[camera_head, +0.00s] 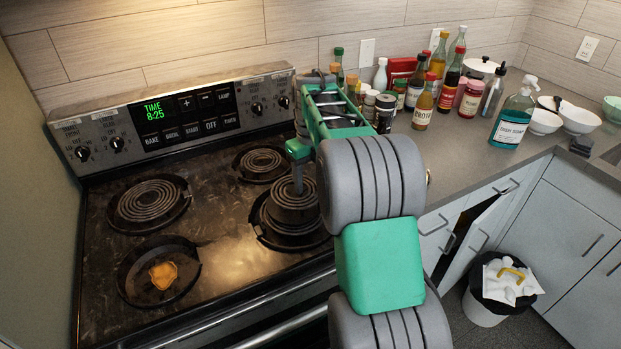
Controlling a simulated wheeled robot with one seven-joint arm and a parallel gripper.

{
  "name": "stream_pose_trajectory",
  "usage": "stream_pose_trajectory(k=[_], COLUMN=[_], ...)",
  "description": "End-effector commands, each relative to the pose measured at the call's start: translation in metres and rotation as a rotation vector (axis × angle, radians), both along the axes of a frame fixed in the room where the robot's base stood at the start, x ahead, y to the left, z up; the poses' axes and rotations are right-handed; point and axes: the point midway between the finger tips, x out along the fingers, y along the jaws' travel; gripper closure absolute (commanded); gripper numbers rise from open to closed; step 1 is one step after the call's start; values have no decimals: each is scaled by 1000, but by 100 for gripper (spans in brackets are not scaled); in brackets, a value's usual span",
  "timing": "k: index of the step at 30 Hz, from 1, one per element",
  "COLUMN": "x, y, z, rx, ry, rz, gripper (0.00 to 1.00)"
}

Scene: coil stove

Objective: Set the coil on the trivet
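My gripper (298,184) points down at the front right burner, and a grey finger meets the top of a dark spiral coil (292,208) there. This coil looks thick or raised above its drip pan (264,233); I cannot tell whether it is lifted or stacked on another coil. My arm hides its right side. Whether the fingers are closed on it is unclear. Coils sit in the rear left burner (148,201) and rear right burner (262,163). I cannot identify a trivet.
The stove's control panel (180,120) stands behind the burners. Bottles and jars (425,92) crowd the counter at the right, with a green soap bottle (513,115) and bowls (580,118). A bin (497,295) stands on the floor. The stovetop between burners is clear.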

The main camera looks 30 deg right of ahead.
Motion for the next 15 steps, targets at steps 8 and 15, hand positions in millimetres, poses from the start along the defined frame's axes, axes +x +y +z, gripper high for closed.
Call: stream_pose_trajectory(k=[8, 15], x=[0, 1], y=[0, 0], z=[0, 13], rx=[0, -1], ry=[0, -4], rz=[0, 0], gripper=[32, 32])
